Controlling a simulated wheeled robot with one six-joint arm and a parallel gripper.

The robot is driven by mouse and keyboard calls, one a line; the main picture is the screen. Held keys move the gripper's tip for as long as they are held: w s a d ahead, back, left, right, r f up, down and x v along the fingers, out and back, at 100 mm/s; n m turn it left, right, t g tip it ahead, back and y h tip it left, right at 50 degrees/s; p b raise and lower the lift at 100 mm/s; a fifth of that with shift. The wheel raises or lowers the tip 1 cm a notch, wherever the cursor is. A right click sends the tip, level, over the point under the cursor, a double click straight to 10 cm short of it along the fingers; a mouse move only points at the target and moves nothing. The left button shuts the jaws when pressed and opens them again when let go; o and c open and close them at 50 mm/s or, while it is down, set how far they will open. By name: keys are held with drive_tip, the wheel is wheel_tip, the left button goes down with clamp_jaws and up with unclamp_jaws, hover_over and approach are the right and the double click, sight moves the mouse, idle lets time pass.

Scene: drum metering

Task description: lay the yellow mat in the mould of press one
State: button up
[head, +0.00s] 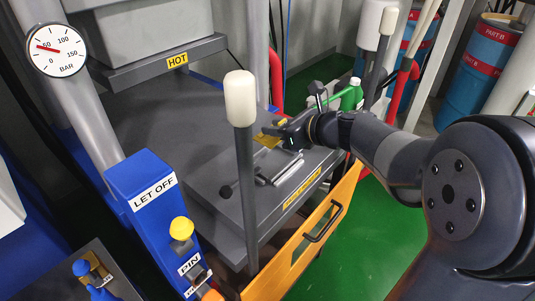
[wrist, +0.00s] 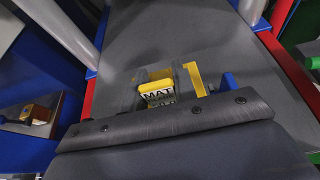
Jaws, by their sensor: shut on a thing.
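My gripper (head: 279,132) is over the grey lower bed (head: 150,125) of the press and is shut on the yellow mat (head: 265,140). The mat is a small yellow piece at the fingertips. In the wrist view, the mat (wrist: 157,92) shows a white label reading MAT, just beyond the dark gripper body, which hides part of it. A yellow shape like a 1 (wrist: 196,80) shows beside it. A grey block (head: 235,185) with metal rods (head: 280,168) stands below the gripper in the head view. I cannot make out the mould's cavity.
An upper platen marked HOT (head: 177,60) overhangs the bed at the back. A white-topped lever (head: 242,110) rises in front. A blue LET OFF post (head: 155,200) stands left, an orange panel (head: 300,260) in front. Blue drums (head: 490,60) stand back right. Green floor is clear.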

sight(276, 163)
wheel_tip(276, 163, down, 8)
drive_tip(key=shift+f+b, duration=0.1)
drive_tip(key=shift+b, duration=0.9)
drive_tip(key=shift+f, duration=0.25)
drive_tip(key=o, duration=1)
drive_tip(key=shift+r, duration=0.1)
